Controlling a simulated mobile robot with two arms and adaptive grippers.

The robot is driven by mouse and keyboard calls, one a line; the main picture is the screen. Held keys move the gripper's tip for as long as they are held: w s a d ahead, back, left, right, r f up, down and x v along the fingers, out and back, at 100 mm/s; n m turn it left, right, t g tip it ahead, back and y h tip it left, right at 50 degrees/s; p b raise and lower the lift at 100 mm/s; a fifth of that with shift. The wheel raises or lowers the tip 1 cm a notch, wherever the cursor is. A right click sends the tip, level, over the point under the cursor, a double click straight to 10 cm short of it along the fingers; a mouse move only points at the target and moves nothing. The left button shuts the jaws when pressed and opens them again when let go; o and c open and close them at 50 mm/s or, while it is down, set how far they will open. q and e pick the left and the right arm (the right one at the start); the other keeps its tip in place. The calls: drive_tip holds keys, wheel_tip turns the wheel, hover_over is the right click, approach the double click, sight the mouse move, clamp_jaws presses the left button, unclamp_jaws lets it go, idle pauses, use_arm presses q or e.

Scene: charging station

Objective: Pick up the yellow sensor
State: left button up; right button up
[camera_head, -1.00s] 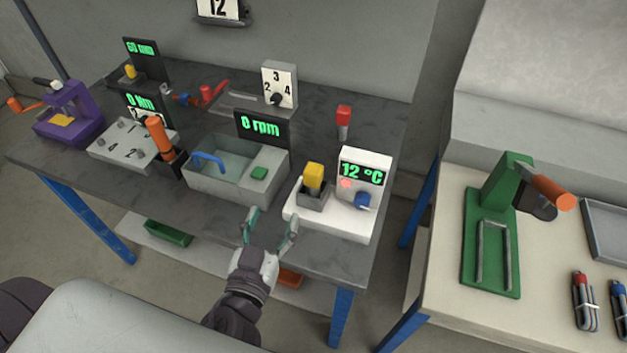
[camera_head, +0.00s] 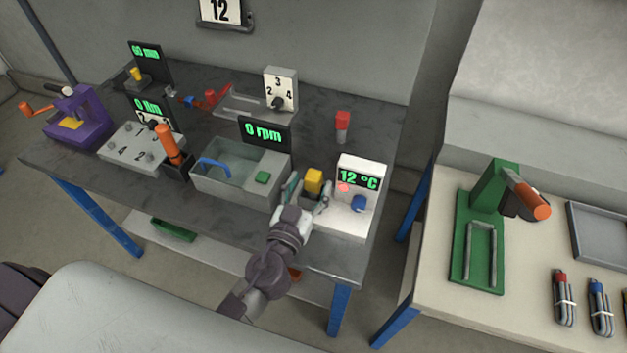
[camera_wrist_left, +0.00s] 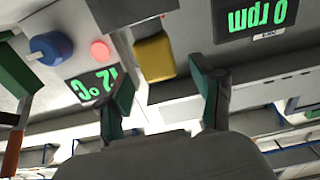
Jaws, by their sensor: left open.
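The yellow sensor (camera_head: 314,181) stands upright in a grey holder on the white temperature unit (camera_head: 345,219), whose display reads 12 °C. My left gripper (camera_head: 308,190) is open, its two green-tipped fingers on either side of the sensor in the head view. In the left wrist view the yellow sensor (camera_wrist_left: 154,58) shows beyond the gap between the open fingers (camera_wrist_left: 163,85), apart from them. The finger nearest the display reaches over the unit. My right gripper is in neither view.
A blue knob (camera_head: 358,203) is to the right. A red-topped post (camera_head: 342,122) stands behind. A second table with a green press (camera_head: 480,240) is at the right.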

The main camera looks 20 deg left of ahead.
use_arm(q)
drive_tip(key=shift+w+p, duration=0.35)
drive_tip(key=shift+w, duration=1.2)
drive_tip(key=c, duration=1.1)
clamp_jaws()
drive_tip(key=shift+r, duration=0.1)
